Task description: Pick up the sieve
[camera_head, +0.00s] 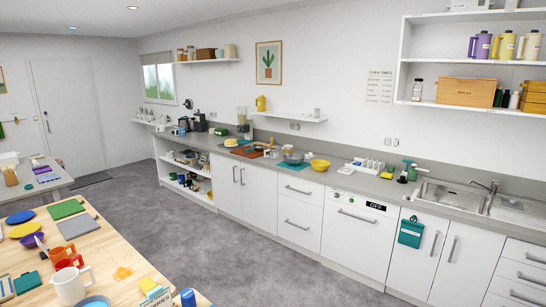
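I cannot make out the sieve for certain. A grey round bowl-like thing (293,158) sits on the long counter against the back wall, left of a yellow bowl (319,164). It is too small in view to tell whether it is a sieve. Neither of my grippers shows in the head view.
The long counter (345,178) runs along the back wall to a sink (433,192) at the right. A wooden table (117,240) with mugs, plates and boards fills the lower left. Another table (60,180) stands behind it. The grey floor (225,255) between table and counter is clear.

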